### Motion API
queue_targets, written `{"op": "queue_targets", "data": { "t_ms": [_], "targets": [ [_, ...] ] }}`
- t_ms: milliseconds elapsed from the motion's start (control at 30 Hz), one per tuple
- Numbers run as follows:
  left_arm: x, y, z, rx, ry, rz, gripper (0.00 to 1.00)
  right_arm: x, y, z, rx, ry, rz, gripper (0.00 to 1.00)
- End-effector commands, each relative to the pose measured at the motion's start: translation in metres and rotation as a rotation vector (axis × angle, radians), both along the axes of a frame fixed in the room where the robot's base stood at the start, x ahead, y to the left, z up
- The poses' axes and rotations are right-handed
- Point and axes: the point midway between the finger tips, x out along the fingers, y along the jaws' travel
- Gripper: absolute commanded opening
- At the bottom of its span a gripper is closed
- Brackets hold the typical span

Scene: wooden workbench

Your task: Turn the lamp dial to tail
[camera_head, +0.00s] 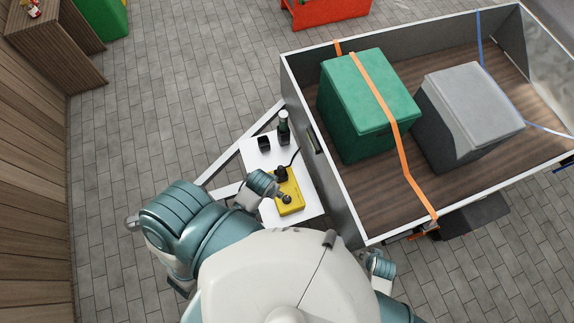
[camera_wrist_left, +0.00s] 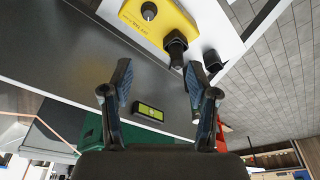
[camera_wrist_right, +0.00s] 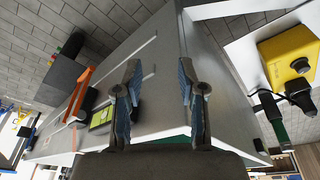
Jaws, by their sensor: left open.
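A yellow lamp tester box (camera_head: 290,197) lies on a white panel (camera_head: 262,208) beside the trailer. Its round black dial (camera_head: 287,199) sits on its top face; small lettering beside it is hard to read. A black plug (camera_head: 281,173) with a cable stands at the box's far end. In the left wrist view the box (camera_wrist_left: 170,14), dial (camera_wrist_left: 148,11) and plug (camera_wrist_left: 176,46) lie beyond the fingers. My left gripper (camera_wrist_left: 158,64) is open and empty, its hand near the box's left side. My right gripper (camera_wrist_right: 158,62) is open and empty; the box (camera_wrist_right: 290,55) shows at right there.
A black block (camera_head: 264,143) and a dark upright cylinder (camera_head: 283,128) stand on the panel. The trailer wall (camera_head: 322,165) rises close at right. The trailer carries a green box (camera_head: 365,110) and a grey box (camera_head: 462,110). Paved floor (camera_head: 170,120) is clear at left.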

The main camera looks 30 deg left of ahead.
Motion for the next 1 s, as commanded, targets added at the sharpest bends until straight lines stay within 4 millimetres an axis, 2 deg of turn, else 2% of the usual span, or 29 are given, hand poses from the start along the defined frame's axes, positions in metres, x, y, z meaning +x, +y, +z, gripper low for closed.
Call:
{"op": "queue_targets", "data": {
  "t_ms": [167, 367, 500, 600, 700, 800, 1000],
  "targets": [
    [0.011, -0.003, -0.004, -0.006, 0.029, 0.078, 0.59, -0.013, -0.005, -0.05, -0.001, 0.026, 0.003, 0.4],
    [0.027, -0.006, -0.023, -0.018, 0.075, 0.188, 0.59, -0.047, -0.012, -0.125, -0.002, 0.063, 0.01, 0.4],
    [0.043, -0.009, -0.046, -0.036, 0.127, 0.29, 0.59, -0.098, -0.018, -0.189, -0.009, 0.102, 0.019, 0.4],
    [0.053, -0.014, -0.06, -0.048, 0.162, 0.357, 0.59, -0.139, -0.025, -0.221, -0.013, 0.122, 0.024, 0.4],
    [0.06, -0.017, -0.07, -0.056, 0.189, 0.405, 0.59, -0.172, -0.03, -0.239, -0.017, 0.139, 0.028, 0.4],
    [0.064, -0.02, -0.076, -0.061, 0.206, 0.435, 0.59, -0.194, -0.034, -0.248, -0.019, 0.147, 0.03, 0.4],
    [0.065, -0.023, -0.087, -0.059, 0.217, 0.452, 0.59, -0.206, -0.038, -0.255, -0.019, 0.15, 0.034, 0.4]
  ]
}}
